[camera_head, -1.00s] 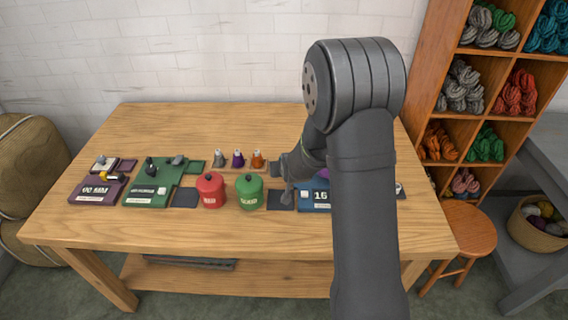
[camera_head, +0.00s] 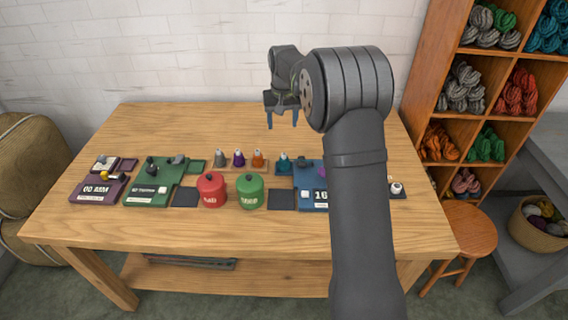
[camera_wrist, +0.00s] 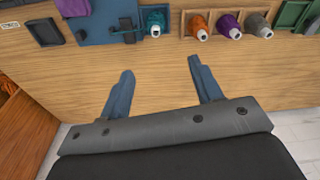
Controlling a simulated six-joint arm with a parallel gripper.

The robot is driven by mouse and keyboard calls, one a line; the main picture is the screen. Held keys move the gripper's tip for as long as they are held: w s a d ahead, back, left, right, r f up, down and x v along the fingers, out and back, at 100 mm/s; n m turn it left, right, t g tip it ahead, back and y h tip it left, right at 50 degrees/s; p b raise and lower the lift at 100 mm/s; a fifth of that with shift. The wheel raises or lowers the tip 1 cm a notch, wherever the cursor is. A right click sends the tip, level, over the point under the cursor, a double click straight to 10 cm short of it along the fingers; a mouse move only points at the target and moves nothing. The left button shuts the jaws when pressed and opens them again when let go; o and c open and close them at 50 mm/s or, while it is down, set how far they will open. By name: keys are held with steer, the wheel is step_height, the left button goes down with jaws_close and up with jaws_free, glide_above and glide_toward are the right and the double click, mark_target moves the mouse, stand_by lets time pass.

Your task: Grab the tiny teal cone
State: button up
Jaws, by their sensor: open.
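My gripper (camera_head: 283,117) is raised above the back of the table, open and empty, fingers pointing down. In the wrist view my gripper's two blue fingers (camera_wrist: 160,66) are spread apart, with bare wood between them.
Grey (camera_head: 220,159), purple (camera_head: 239,159) and orange (camera_head: 257,160) cones stand in a row left of the teal one. Red (camera_head: 211,190) and green (camera_head: 250,191) canisters stand in front. The blue board (camera_head: 312,202) is partly hidden by my arm. The table's back strip is clear.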

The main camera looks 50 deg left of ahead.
mark_target(284, 154)
steer(key=f, duration=0.7)
steer(key=a+f, duration=0.1)
steer(key=f, duration=0.3)
steer(key=shift+w+f, duration=0.35)
steer(key=shift+w, duration=0.05)
steer(key=shift+w+f, duration=0.2)
steer(key=shift+f, duration=1.2)
steer(key=shift+w+f, duration=0.15)
steer(key=shift+f, duration=1.2)
steer(key=c, duration=1)
